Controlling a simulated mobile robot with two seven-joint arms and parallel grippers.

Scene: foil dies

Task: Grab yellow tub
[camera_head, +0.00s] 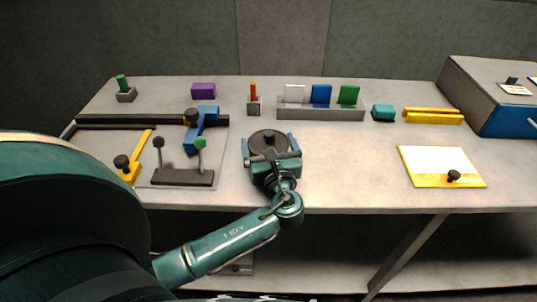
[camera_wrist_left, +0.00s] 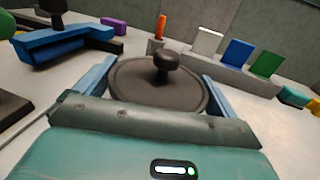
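I see no thing that is plainly a yellow tub. A dark round lid-like disc with a black knob (camera_head: 268,141) lies on the table near the middle; it also shows in the left wrist view (camera_wrist_left: 150,88). My left gripper (camera_head: 271,147) is open, its blue fingers spread on either side of the disc. Whether they touch it I cannot tell. Yellow things in view are a yellow-edged white plate with a dark knob (camera_head: 440,165) at right, a yellow bar-shaped block (camera_head: 433,116) behind it, and a yellow lever (camera_head: 134,163) at left. My right gripper is not in view.
A grey rack with white, blue and green plates (camera_head: 320,114) stands behind the disc, beside a teal block (camera_head: 383,113). A blue clamp-like piece (camera_head: 201,130) and a dark stand with knobs (camera_head: 182,177) are at left. Table between disc and white plate is clear.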

